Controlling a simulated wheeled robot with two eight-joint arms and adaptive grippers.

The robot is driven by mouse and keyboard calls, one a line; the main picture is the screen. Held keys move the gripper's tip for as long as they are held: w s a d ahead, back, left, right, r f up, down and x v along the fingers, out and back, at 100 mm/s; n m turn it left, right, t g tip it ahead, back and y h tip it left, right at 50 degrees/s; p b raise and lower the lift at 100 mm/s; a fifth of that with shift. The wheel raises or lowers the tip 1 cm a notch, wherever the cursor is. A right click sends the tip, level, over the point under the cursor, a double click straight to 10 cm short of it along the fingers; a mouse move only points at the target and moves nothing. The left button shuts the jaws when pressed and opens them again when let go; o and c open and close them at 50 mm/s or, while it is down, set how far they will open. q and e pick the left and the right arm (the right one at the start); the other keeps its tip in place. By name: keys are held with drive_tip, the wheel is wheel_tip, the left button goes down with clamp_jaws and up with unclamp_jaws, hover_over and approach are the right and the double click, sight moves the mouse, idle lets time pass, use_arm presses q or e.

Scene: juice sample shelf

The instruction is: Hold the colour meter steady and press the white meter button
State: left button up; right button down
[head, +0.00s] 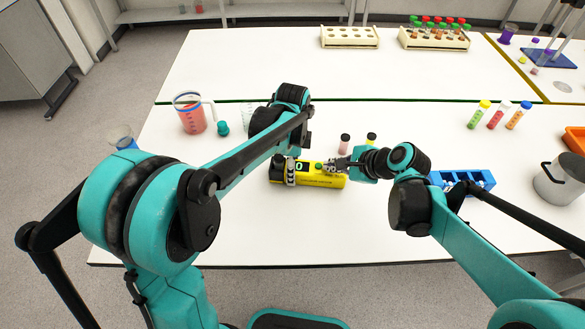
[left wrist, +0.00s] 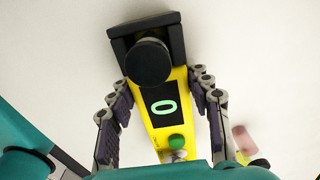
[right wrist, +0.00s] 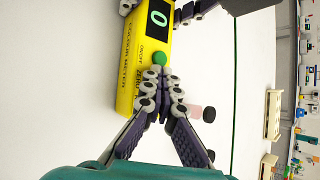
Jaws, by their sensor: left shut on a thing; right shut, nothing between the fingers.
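The yellow colour meter (head: 328,181) lies on the white table, its black end to the left. Its display (left wrist: 164,107) reads a green 0, and a green button (left wrist: 176,142) sits beside it. My left gripper (head: 290,171) is shut across the meter near the display, with a finger on each side. My right gripper (head: 328,168) is shut and empty. In the right wrist view its fingertips (right wrist: 157,80) are together over the meter's top, just past the green button, near the printed ZERO. The white button is not clearly seen there; I cannot tell whether the fingertips touch it.
A blue rack (head: 478,181) and a metal pot (head: 562,182) are to the right. A jug (head: 190,116) of red liquid stands at left.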

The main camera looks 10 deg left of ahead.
drive_tip(key=shift+r, duration=0.4)
idle(0.4)
drive_tip(key=shift+r, duration=3.05)
use_arm(q)
drive_tip(key=o, duration=1.6)
drive_tip(key=shift+c, duration=0.2)
